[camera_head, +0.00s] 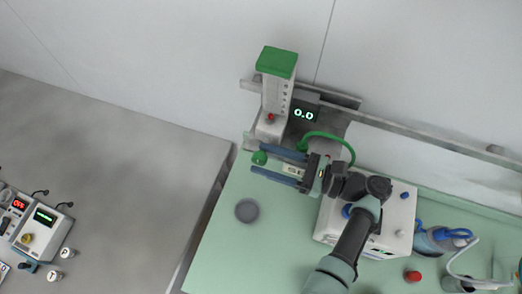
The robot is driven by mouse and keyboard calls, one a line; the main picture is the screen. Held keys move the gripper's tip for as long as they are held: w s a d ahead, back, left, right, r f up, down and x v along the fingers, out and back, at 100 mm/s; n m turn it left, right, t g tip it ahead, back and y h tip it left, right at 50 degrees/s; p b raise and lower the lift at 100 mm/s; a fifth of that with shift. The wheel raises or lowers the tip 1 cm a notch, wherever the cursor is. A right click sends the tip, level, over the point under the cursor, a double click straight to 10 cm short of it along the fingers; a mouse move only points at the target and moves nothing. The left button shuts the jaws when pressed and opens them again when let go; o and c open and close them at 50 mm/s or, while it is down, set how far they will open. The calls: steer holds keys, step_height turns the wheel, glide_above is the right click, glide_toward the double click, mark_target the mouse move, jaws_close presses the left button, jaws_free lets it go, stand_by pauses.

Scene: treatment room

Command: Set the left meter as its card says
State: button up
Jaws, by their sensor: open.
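A meter with a white upright body (276,95) and a green cap (277,62) is mounted at the wall rail. A dark display (304,114) beside it reads 0.0 in green. A green knob (259,158) shows below the body. My gripper (262,160) is open, with its blue-grey fingers pointing left and the knob between their tips in the picture. I cannot tell whether they touch it. A small pale piece (292,170) shows between the fingers; I cannot read it. No legible card is in view, and my arm hides part of the area behind it.
A green hose (325,135) loops behind my gripper. A white box (395,229) stands by my arm on the green worktop (225,267), with a grey disc (247,211) to the left. A grey table (120,165) at left holds a control device (35,228).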

steer(key=shift+x, duration=0.8)
steer(key=shift+c, duration=0.3)
steer(key=shift+w, duration=0.1)
jaws_close()
